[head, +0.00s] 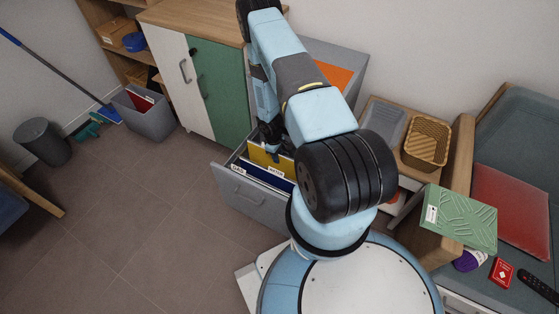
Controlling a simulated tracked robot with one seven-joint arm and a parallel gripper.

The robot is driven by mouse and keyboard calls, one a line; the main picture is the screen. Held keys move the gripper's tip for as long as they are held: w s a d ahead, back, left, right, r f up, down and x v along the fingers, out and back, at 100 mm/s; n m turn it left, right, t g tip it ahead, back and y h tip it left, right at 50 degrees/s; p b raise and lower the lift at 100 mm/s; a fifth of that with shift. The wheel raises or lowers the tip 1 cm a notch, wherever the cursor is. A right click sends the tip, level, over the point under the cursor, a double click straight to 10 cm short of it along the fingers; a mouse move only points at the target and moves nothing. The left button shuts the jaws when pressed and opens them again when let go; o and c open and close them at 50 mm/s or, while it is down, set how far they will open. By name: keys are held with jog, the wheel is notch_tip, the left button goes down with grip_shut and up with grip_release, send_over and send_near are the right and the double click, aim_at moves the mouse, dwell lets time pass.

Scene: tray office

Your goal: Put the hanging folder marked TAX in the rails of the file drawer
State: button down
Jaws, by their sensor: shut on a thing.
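The grey file drawer (239,191) stands open below the middle of the head view. Blue hanging folders (257,180) with white label tabs are in it; the tab wording is too small to read surely. A yellow folder (258,154) stands upright at the drawer's back part. My gripper (273,153) is at this yellow folder's top edge, over the drawer, and looks shut on it. My arm hides the folder's right side and much of the drawer. I cannot read TAX on any tab, nor tell whether the yellow folder's hooks touch the rails.
A grey bin (150,122) with a red folder stands left, by the white and green cabinet (217,85). An orange sheet (336,76) lies on a grey surface behind my arm. A basket (427,142) and green box (461,218) are right.

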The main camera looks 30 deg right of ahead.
jog(key=shift+f, duration=1.85)
jog(key=c, duration=1)
grip_release()
jog(key=shift+o, duration=0.2)
jog(key=r, duration=0.4)
jog(key=w+r, duration=0.1)
jog(key=r, duration=0.3)
jog(key=a+r, duration=0.1)
jog(key=r, duration=0.3)
jog(key=shift+w, duration=0.2)
